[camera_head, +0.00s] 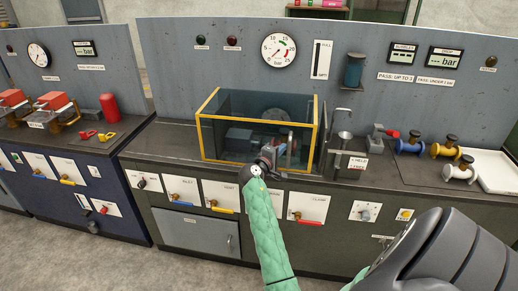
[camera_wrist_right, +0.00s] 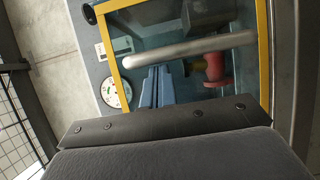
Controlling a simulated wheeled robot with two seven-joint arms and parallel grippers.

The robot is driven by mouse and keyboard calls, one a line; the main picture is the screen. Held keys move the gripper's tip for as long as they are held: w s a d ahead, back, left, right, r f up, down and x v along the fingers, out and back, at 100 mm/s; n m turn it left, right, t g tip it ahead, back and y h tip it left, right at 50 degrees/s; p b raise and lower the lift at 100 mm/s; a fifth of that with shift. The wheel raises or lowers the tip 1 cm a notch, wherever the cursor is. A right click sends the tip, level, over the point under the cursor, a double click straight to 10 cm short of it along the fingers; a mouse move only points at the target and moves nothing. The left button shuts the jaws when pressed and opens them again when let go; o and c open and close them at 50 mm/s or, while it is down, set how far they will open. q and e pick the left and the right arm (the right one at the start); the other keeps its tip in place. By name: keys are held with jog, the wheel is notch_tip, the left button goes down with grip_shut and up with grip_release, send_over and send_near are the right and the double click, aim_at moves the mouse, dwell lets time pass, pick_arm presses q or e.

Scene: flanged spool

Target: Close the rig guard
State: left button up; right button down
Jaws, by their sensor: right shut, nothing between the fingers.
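The rig guard (camera_head: 204,139) is a clear box with a yellow frame on the grey bench, around the rig's machinery. In the head view my right gripper (camera_head: 277,153) is at the lower right of the guard's front, shut and empty; it hides part of the frame. In the right wrist view the yellow frame (camera_wrist_right: 264,55) and clear pane fill the upper middle. A pale metal bar (camera_wrist_right: 190,48) crosses in front of the pane, with a red part (camera_wrist_right: 214,70) behind it. I cannot tell whether the gripper touches the guard. My left gripper is out of view.
A blue cylinder (camera_head: 354,70) and a hook stand (camera_head: 342,145) are right of the guard. Several flanged spools (camera_head: 445,148) and a white tray (camera_head: 497,171) lie farther right. A pressure gauge (camera_head: 279,50) is on the back panel. Bench is clear left of the guard.

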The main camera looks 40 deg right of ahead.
jog(key=shift+s+d, duration=0.85)
jog(key=shift+s, duration=0.2)
jog(key=shift+s+d, duration=0.8)
jog(key=shift+s, duration=0.2)
